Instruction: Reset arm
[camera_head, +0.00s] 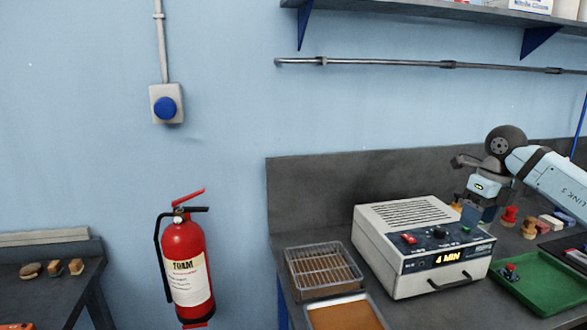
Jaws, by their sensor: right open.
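My right arm comes in from the right edge, and my right gripper (476,210) hangs above the bench behind the grey box-shaped device (423,247). The gripper is open. Its fingertips are small and partly hidden by the device's top corner, and I see nothing held between them. My left gripper does not show.
A wire rack on a tray (322,268) and a brown-filled tray (345,315) lie left of the device. A green tray (545,284) and several small items stand to the right. A fire extinguisher (186,262) stands left of the bench; a shelf (430,12) hangs above.

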